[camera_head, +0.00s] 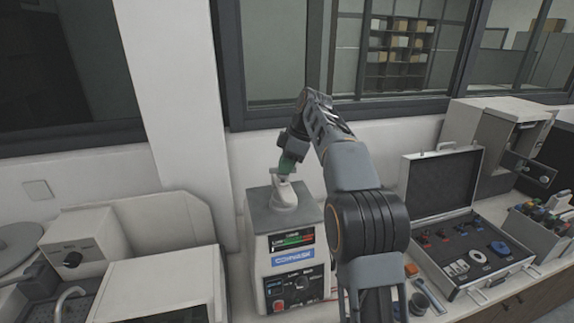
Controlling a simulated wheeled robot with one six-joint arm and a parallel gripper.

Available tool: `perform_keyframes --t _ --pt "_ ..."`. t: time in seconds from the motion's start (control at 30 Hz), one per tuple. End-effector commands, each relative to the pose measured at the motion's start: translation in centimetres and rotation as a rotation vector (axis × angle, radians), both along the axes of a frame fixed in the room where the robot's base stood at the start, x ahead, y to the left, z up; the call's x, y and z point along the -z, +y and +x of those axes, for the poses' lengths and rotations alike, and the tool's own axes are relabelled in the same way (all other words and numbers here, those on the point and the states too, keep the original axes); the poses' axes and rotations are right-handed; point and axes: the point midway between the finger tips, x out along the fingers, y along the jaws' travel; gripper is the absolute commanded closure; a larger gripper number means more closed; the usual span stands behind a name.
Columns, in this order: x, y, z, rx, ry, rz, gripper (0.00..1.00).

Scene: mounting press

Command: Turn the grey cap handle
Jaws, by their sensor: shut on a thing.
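The mounting press (285,245) is a boxy machine with a grey top, a display and a knob on its front. A pale grey cap (284,194) sits on its top, with its handle around the tip of my gripper (285,175). My gripper reaches down from above and is shut on the cap handle. The fingers are small here, and the handle is partly hidden by them. My arm crosses the middle of the view and hides the area right of the press.
An open case (440,190) with several small parts lies at the right, beside a rack of colourful bottles (545,220) and a grey machine (490,135). White machines (160,285) stand at the left. A wall and window are close behind the press.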

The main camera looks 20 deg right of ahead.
Motion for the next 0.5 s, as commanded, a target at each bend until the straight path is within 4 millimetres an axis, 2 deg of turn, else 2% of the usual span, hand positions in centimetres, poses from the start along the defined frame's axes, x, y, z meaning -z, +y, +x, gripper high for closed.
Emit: perform_keyframes --t 0.2,0.5 --pt "0.47 0.06 0.09 -0.111 0.011 0.000 1.00" --pt "0.49 0.06 0.12 -0.178 0.012 0.000 1.00"
